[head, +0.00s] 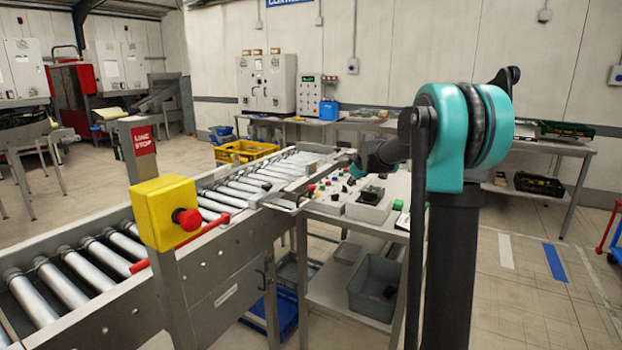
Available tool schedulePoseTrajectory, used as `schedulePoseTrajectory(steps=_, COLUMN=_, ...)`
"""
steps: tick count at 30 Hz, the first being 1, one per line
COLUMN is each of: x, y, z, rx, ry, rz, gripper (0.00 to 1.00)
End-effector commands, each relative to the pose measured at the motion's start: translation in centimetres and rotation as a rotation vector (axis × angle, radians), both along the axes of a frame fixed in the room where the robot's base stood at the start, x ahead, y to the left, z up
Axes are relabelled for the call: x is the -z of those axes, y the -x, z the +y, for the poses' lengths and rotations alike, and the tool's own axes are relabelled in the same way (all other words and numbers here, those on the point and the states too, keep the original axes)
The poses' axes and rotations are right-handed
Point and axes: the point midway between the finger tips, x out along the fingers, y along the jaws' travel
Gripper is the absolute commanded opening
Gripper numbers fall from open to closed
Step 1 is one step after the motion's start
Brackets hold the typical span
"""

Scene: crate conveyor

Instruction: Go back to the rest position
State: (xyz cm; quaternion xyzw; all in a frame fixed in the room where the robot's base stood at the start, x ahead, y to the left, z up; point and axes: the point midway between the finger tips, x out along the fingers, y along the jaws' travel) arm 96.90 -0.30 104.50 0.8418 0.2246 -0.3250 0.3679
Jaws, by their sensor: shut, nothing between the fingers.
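My arm reaches from the right toward the far end of the roller conveyor (215,200). My gripper (342,158) is small in the head view, at the end of the dark forearm, above the area where the conveyor meets the control bench. It is shut and holds nothing. Its fingertips are too small to make out clearly, and the forearm partly covers it.
A yellow stop box (163,212) with a red button stands at the near side of the conveyor. A yellow crate (238,153) is beyond the rollers. The bench (385,222) carries small parts and buttons; a grey bin (375,290) sits below.

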Motion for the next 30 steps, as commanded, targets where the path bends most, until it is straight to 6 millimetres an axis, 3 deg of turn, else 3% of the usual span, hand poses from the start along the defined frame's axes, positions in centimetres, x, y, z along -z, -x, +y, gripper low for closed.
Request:
schedulePoseTrajectory(steps=8, x=1.7, y=5.0, z=-0.4, rx=0.074, ry=-0.055, rz=0.057, gripper=0.00)
schedulePoseTrajectory(steps=14, x=4.0, y=11.0, z=-0.8, rx=0.166, ry=-0.113, rz=0.121, gripper=0.00)
schedulePoseTrajectory(steps=17, x=5.8, y=15.5, z=-1.2, rx=0.237, ry=-0.153, rz=0.168, gripper=0.00)
schedulePoseTrajectory(steps=24, x=12.5, y=30.4, z=-2.3, rx=0.485, ry=-0.266, rz=0.304, gripper=0.00)
schedulePoseTrajectory(steps=30, x=18.0, y=41.3, z=-3.2, rx=0.687, ry=-0.334, rz=0.390, gripper=0.00)
